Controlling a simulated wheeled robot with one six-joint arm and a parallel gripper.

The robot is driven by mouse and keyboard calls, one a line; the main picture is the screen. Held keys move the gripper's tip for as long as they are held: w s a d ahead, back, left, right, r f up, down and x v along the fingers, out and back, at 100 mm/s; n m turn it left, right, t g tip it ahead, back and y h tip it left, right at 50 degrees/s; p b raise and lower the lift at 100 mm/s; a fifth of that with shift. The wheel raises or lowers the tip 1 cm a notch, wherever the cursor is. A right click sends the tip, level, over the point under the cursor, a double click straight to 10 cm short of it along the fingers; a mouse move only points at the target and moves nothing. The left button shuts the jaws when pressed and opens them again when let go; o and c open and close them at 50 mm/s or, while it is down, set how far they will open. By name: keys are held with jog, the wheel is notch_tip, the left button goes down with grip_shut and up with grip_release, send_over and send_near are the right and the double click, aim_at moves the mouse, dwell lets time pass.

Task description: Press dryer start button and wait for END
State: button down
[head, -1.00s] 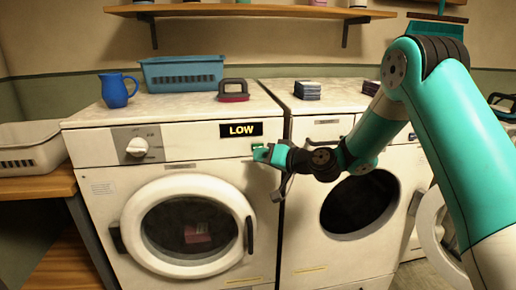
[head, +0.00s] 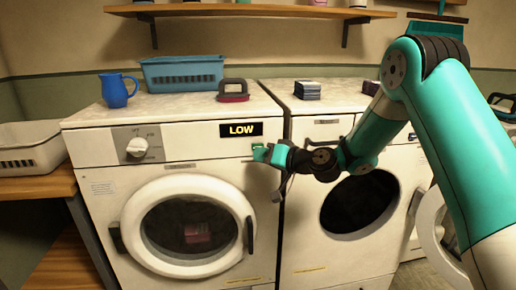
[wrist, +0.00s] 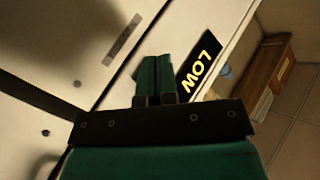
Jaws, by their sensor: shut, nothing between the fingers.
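The left machine (head: 95,150) has a closed round door (head: 195,225) with a pinkish thing dimly visible behind its glass. Its display (head: 241,129) reads LOW in yellow letters. A green button (head: 258,147) shows just right of and below the display, partly covered by my gripper (head: 259,154). My gripper is shut and empty, its tips at the panel beside the button; I cannot tell whether they touch or press it. In the wrist view the shut green fingers (wrist: 153,75) lie next to the LOW display (wrist: 200,68), and the button is hidden.
A dial (head: 137,147) sits on the panel's left. On top stand a blue jug (head: 117,90), a blue basket (head: 183,73) and a dark-handled brush (head: 233,90). A second machine (head: 310,245) with a dark round opening stands right. A pale basket (head: 30,150) is at left.

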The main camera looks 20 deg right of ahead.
jog(key=shift+w, duration=0.1)
jog(key=shift+w, duration=0.35)
jog(key=shift+w, duration=0.3)
dwell(0.7)
jog(key=shift+s+b, duration=0.6)
jog(key=shift+s, duration=0.15)
jog(key=s+b, duration=0.2)
jog(key=s, duration=0.1)
jog(key=s+b, duration=0.1)
jog(key=s, duration=0.1)
jog(key=shift+a, duration=0.3)
